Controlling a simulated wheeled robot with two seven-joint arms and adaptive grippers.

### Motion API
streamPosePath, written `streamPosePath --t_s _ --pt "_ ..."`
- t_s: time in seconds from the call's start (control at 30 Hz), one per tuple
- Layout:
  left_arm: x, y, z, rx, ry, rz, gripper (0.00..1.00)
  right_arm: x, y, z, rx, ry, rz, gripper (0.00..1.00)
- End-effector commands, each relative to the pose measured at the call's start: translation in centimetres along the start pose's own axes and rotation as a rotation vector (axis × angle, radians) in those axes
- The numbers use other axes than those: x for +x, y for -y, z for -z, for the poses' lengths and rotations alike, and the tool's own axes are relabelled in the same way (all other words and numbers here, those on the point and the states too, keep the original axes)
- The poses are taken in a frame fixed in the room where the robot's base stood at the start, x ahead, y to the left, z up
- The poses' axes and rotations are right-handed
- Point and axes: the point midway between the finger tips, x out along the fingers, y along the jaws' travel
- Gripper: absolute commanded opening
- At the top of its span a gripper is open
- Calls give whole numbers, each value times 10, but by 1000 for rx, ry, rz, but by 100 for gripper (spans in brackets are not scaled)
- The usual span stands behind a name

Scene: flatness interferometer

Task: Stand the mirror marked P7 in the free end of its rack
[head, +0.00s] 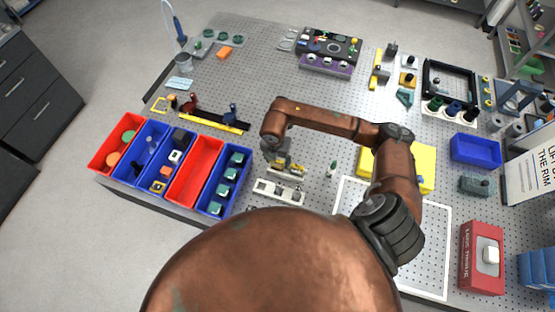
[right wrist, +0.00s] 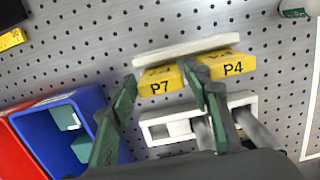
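A yellow block marked P7 (right wrist: 160,81) stands beside a yellow block marked P4 (right wrist: 230,64), along a pale bar (right wrist: 180,51) in the right wrist view. My right gripper (right wrist: 160,78) has its green-padded fingers apart, one tip at each side of P7; I cannot tell whether they touch it. The right fingertip covers the space between P7 and P4. Nearer lies a white frame with openings (right wrist: 165,142); the fingers hide part of it. In the head view my right gripper (head: 281,160) hangs over the yellow pieces, just behind the white frame (head: 266,186). My left gripper is not in view.
Red and blue bins (head: 193,178) stand left of the gripper. A white-outlined area (head: 430,250) lies front right. The perforated table behind the gripper has free room.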

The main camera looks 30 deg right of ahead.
Motion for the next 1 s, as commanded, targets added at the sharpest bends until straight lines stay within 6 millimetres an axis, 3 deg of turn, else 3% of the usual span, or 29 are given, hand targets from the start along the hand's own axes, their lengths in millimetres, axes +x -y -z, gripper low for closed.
streamPosePath --t_s 0.27,0.7,1.0 --pt "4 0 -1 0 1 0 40 -13 -1 -1 -1 3 -2 44" --pt "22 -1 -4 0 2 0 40 -98 -1 -1 -1 3 -3 44" --pt "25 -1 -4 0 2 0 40 -120 0 0 0 0 1 44"
